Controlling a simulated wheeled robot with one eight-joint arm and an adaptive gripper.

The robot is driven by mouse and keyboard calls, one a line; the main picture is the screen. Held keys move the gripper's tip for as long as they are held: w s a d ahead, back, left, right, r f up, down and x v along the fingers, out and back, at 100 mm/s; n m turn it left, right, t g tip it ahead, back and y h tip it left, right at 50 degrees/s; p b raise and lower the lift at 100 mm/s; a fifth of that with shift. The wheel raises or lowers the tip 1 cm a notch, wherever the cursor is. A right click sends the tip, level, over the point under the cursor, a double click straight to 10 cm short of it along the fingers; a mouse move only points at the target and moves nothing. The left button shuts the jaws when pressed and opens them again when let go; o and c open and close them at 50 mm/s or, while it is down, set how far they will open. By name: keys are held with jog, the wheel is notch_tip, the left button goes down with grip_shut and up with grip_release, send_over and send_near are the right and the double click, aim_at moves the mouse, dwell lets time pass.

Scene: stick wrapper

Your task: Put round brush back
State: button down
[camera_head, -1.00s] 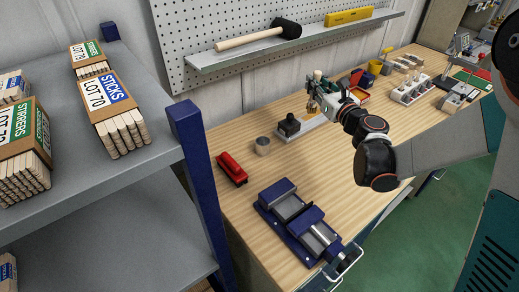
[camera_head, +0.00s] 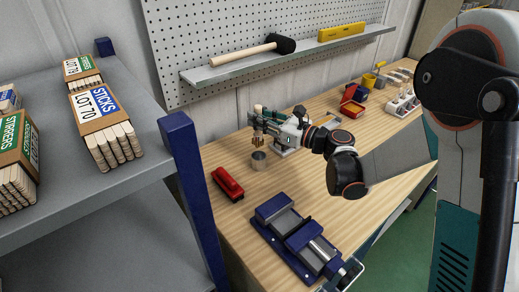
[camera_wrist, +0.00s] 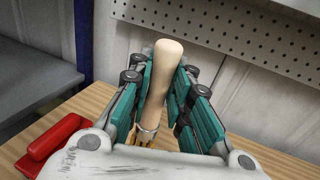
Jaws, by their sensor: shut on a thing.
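My gripper (camera_head: 268,118) is shut on the round brush (camera_wrist: 160,88). In the wrist view its pale wooden handle stands upright, slightly tilted, between the teal fingers (camera_wrist: 166,105), with a metal ferrule and tan bristles partly hidden below. In the head view the tan bristles (camera_head: 258,139) hang downward beneath my gripper.
A red brush-like block (camera_head: 228,184) lies left of the cup and shows in the wrist view (camera_wrist: 50,143). A blue vise (camera_head: 298,236) is in front. A blue shelf post (camera_head: 190,180) stands left; the pegboard ledge (camera_head: 285,62) is behind. Bare bench lies between cup and vise.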

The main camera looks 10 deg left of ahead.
aim_at(262, 143)
notch_tip(262, 143, down, 9)
jog(key=b, duration=0.2)
jog(key=shift+f+b, duration=0.2)
jog(key=shift+b, duration=0.15)
jog(key=shift+f, duration=0.15)
jog(key=c, duration=1.5)
grip_release()
jog(key=shift+d+r, duration=0.1)
jog(key=shift+r, duration=0.15)
jog(key=p+v, duration=0.2)
jog(key=v, duration=0.9)
jog(key=shift+s+d+f, duration=0.1)
jog(key=shift+s+d, duration=0.05)
jog(key=shift+d, duration=0.25)
